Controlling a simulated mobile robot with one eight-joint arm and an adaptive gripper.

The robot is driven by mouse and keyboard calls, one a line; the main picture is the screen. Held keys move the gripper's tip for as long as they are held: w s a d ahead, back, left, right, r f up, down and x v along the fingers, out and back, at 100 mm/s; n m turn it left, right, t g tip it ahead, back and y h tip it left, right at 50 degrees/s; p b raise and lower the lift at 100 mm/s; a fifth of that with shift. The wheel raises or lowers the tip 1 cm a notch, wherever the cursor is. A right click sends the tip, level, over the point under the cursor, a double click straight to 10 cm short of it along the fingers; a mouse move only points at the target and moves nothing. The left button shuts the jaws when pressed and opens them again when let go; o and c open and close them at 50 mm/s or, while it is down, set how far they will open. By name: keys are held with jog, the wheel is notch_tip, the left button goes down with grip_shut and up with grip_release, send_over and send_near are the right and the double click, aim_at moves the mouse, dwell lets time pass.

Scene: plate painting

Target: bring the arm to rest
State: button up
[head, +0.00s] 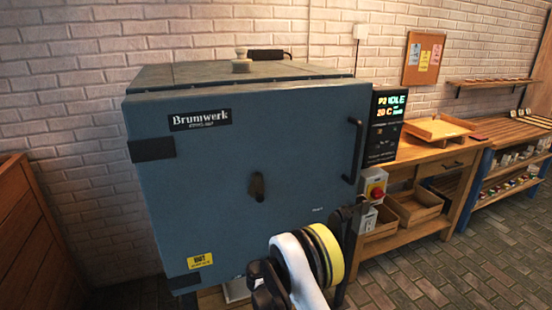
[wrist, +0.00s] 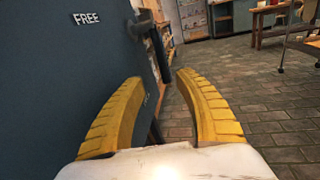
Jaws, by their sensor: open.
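My gripper (wrist: 160,85) shows in the wrist view as two yellow ribbed fingers, spread apart with nothing between them. Its left finger is in front of a dark blue surface with a "FREE" label, and its right finger is over the brick floor. In the head view, a white, black and yellow part of my arm is at the bottom centre, in front of the lower right of the blue kiln (head: 255,150). The fingers cannot be made out there. The kiln door is shut, with a dark handle (head: 354,150) at its right edge.
A control box (head: 385,125) reads "IDLE" beside the kiln. A wooden workbench (head: 430,157) and shelves (head: 510,130) stand to the right. Brick floor (head: 430,275) is clear at the lower right.

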jog(key=s+d+r+m+g+y, duration=0.1)
jog(key=d+r+m+y, duration=0.15)
jog(key=r, duration=0.35)
jog(key=s+d+r+m+g+y, duration=0.1)
jog(key=r+m, duration=0.2)
jog(key=r, duration=0.2)
jog(key=s+d+r+m+y, duration=0.2)
jog(key=s+r+m+y, duration=0.25)
jog(key=s+r, duration=0.35)
jog(key=s+a+m+y, duration=0.3)
jog(key=s+m, duration=0.3)
jog(key=s, duration=0.7)
jog(key=s+a+m+y, duration=0.3)
jog(key=s+m, duration=0.4)
jog(key=s, duration=0.6)
jog(key=shift+s+a+r+y, duration=0.25)
jog(key=shift+a+r+y, duration=0.05)
jog(key=shift+y, duration=0.3)
